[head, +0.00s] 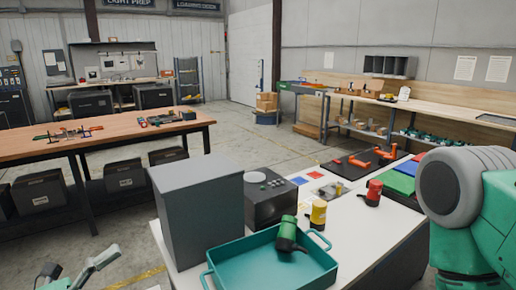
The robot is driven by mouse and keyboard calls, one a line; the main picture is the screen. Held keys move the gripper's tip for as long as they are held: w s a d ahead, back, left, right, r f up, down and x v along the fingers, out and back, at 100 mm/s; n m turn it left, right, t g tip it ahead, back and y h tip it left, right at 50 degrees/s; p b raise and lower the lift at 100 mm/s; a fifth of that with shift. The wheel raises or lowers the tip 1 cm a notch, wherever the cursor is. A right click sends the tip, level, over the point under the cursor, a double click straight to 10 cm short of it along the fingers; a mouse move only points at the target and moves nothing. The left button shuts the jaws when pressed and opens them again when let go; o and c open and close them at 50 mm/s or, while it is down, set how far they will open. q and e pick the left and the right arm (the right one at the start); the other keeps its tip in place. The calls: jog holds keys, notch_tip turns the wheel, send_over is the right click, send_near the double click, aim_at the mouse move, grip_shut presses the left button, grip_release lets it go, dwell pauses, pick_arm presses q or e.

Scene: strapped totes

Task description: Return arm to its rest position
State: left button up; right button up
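Part of my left gripper (82,268) shows at the lower left, cut off by the bottom edge, over the floor and left of the white table. Nothing is seen held in it, and whether its fingers are open or shut is unclear. A large green and grey link of my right arm fills the right side. My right gripper is out of view.
On the white table (352,238) stand a grey box (198,210), a black box with buttons (270,198), and a teal tray (275,265). A green tool (288,233) lies at the tray; yellow (318,212) and red (374,193) ones stand behind. Open floor lies left.

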pick_arm(q)
jog(key=s+a+f+n+g+y+b, duration=0.1)
jog(key=s+f+n+y+b, duration=0.15)
jog(key=f+n, duration=0.45)
jog(key=s+a+f+n+g+y+b, duration=0.15)
jog(key=f+n+y, duration=0.25)
jog(key=f, duration=0.7)
jog(key=s+f+n+g+y+b, duration=0.25)
jog(key=f+n+y, duration=0.2)
jog(key=f, duration=0.45)
jog(key=s+a+f+n+g+y+b, duration=0.3)
jog(key=s+f+n+g, duration=0.2)
jog(key=s+f+n, duration=0.6)
jog(key=s+n, duration=0.1)
jog(key=s, duration=0.2)
jog(key=shift+s, duration=0.4)
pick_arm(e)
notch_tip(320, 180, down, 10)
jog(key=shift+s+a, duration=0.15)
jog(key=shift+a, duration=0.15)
pick_arm(q)
jog(key=shift+n, duration=0.25)
jog(key=shift+w+a+f, duration=0.1)
jog(key=shift+a, duration=0.05)
